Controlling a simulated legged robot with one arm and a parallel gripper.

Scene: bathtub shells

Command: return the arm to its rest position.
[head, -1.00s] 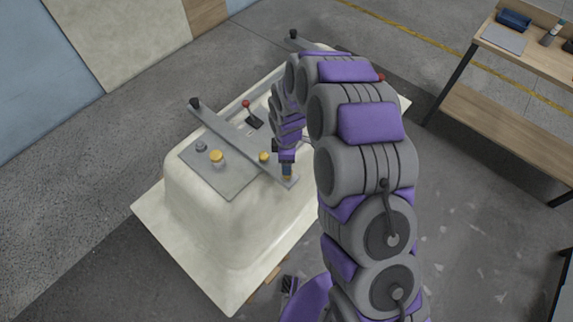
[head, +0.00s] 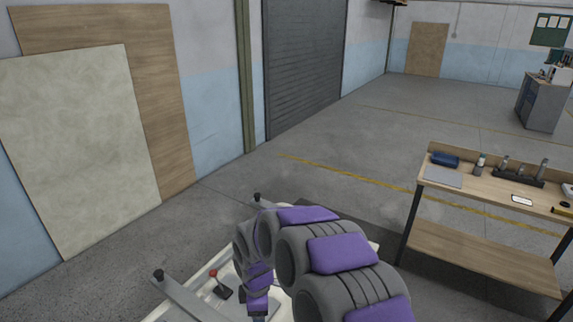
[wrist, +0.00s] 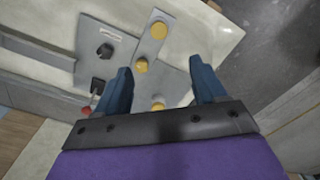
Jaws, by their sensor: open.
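My arm, grey with purple pads, reaches forward over the bathtub shell in the head view, bent down at its far end. My gripper is at the bottom of the head view, with its fingertips cut off there. In the wrist view my gripper (wrist: 165,88) has its two blue fingers apart, with nothing held between them. The cream bathtub shell (head: 208,272) is partly hidden behind the arm and by the lower edge of the head view. Yellow knobs (wrist: 158,30) on a grey bar and plate show beyond the fingers in the wrist view.
A red-knobbed lever (head: 221,287) and a grey crossbar (head: 185,300) with a black knob are on the shell. A wooden workbench (head: 490,185) with tools stands at the right. Panels (head: 80,150) lean on the left wall. The floor behind the shell is clear.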

